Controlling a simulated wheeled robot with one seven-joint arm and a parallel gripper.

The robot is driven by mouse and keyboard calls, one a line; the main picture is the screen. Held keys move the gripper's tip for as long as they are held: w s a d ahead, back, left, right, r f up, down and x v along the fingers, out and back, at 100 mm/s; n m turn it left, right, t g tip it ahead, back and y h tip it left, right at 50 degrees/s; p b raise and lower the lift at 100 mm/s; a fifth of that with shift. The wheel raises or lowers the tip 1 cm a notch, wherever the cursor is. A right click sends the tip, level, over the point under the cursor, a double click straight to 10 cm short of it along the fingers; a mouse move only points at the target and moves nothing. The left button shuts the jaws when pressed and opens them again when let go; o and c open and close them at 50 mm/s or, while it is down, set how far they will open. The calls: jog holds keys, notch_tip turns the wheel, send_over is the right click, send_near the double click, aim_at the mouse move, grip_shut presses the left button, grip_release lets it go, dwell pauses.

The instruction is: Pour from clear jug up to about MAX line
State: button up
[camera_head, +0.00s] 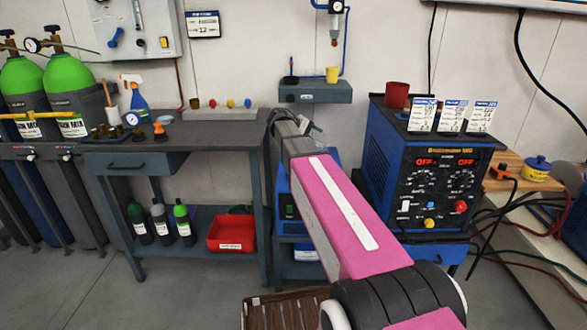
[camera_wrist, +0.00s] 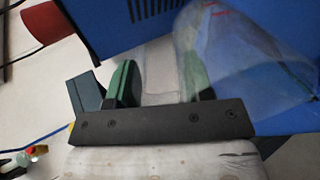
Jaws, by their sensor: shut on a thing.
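My gripper (camera_wrist: 158,82) has two green-padded fingers in the wrist view. It is shut on part of a clear jug (camera_wrist: 222,65), seemingly its handle, which shows pale between the fingers. The see-through jug body lies to the right, in front of blue surfaces, with a small red mark near its top edge. I cannot make out any liquid level in it. No MAX line is readable in either view.
A blue welder (camera_head: 420,185) with a red cup (camera_head: 396,95) and cards on top stands right of my arm. A yellow cup (camera_head: 333,74) stands on a wall shelf (camera_head: 312,96). The bench (camera_head: 200,140) at left carries a spray bottle (camera_head: 137,97) and small parts.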

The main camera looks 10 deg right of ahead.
jog(key=shift+d+y, duration=0.85)
jog(key=shift+y, duration=0.35)
jog(key=shift+d+f+y, duration=0.3)
jog(key=shift+f+y, duration=0.45)
jog(key=shift+y, duration=0.05)
jog(key=shift+w+d+y, duration=0.1)
jog(key=shift+d+y, duration=0.1)
jog(key=shift+y, duration=0.2)
jog(key=shift+d+b, duration=0.1)
jog(key=shift+b, duration=0.2)
jog(key=shift+d+f+y, duration=0.1)
jog(key=shift+d+y, duration=0.2)
jog(key=shift+y, duration=0.2)
jog(key=d+f+y, duration=0.1)
jog(key=f, duration=0.1)
jog(key=d+f+y+b, duration=0.1)
jog(key=d+f+y, duration=0.1)
jog(key=f, duration=0.1)
jog(key=d+f+y, duration=0.1)
jog(key=f+y, duration=0.1)
jog(key=shift+w+d+f+g+b, duration=0.2)
jog(key=shift+d+g+b, duration=0.1)
jog(key=shift+g+b, duration=0.1)
jog(key=shift+d+y, duration=0.4)
jog(key=shift+y, duration=0.7)
